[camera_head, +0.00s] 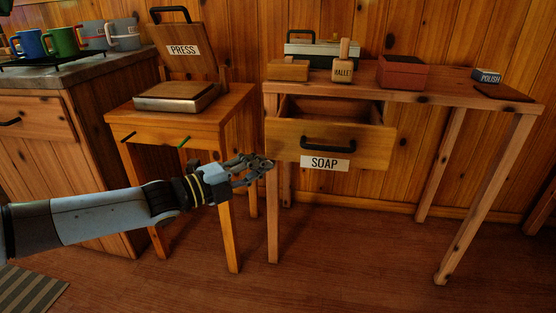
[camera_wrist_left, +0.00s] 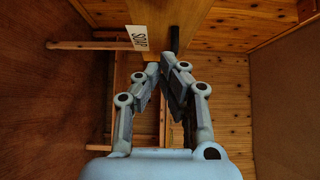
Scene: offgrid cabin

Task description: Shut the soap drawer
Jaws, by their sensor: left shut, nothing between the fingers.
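The soap drawer (camera_head: 374,145) stands pulled out from under the right wooden table, its inside partly showing from above. It has a black bar handle (camera_head: 327,145) and a white SOAP label (camera_head: 325,163) below it. My left gripper (camera_head: 269,162) is shut and empty, at the left end of the drawer front in the head view. In the left wrist view its fingers (camera_wrist_left: 166,62) point toward the drawer front (camera_wrist_left: 172,16), with the SOAP label (camera_wrist_left: 140,37) to the left and the dark handle to the right. I cannot tell whether they touch. My right gripper is not in view.
The table top (camera_head: 450,92) holds a wooden block (camera_head: 288,69), a mallet (camera_head: 343,68), a reddish box (camera_head: 403,73) and a POLISH box (camera_head: 486,76). A small table (camera_head: 240,99) with a press (camera_head: 178,94) stands to the left. The floor in front is clear.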

